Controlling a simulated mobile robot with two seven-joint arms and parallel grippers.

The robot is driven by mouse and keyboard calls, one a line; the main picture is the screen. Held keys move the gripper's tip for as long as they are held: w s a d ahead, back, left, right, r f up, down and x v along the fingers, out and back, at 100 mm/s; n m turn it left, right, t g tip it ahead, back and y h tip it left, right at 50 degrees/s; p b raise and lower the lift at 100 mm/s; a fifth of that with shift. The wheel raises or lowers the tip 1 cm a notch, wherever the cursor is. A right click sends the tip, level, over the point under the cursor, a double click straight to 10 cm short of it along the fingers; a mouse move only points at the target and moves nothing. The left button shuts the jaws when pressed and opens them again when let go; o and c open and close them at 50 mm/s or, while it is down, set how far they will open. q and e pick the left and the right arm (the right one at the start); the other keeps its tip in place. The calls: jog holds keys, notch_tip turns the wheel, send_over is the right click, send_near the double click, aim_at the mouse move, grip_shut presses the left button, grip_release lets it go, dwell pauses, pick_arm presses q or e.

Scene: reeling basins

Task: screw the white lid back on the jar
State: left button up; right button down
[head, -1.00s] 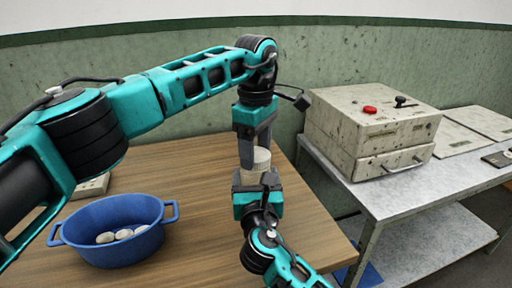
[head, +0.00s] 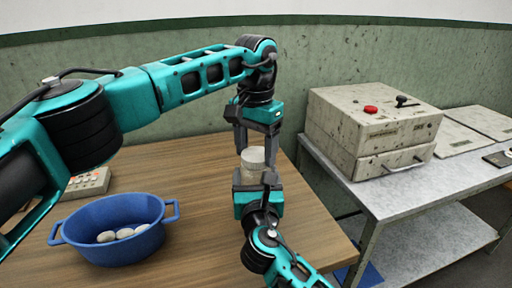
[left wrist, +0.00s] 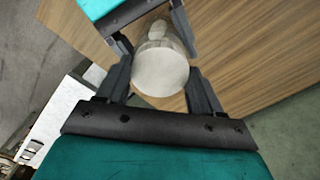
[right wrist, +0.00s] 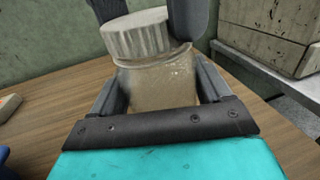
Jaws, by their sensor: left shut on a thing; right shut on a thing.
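The white lid (head: 253,155) sits at the mouth of the jar (right wrist: 155,85) with its ridged side visible in the right wrist view (right wrist: 137,35). There it looks slightly tilted and offset to the left on the jar. My left gripper (head: 256,148) points down from above, with its fingers on either side of the lid, shut on it. The lid's flat round top shows in the left wrist view (left wrist: 160,70). My right gripper (head: 257,180) is shut on the jar's brownish, translucent body from the front. The threads are hidden.
A blue two-handled basin (head: 78,215) holding several pale cocoons stands left on the wooden table (head: 195,210). A keypad box (head: 88,184) lies behind it. A metal side table (head: 415,185) at right carries a worn box (head: 365,130) with a red button.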

pick_arm(q)
jog(key=o, duration=1.1)
jog(key=shift+r, duration=0.15)
jog(key=shift+r, duration=2.15)
jog(key=shift+c, duration=0.4)
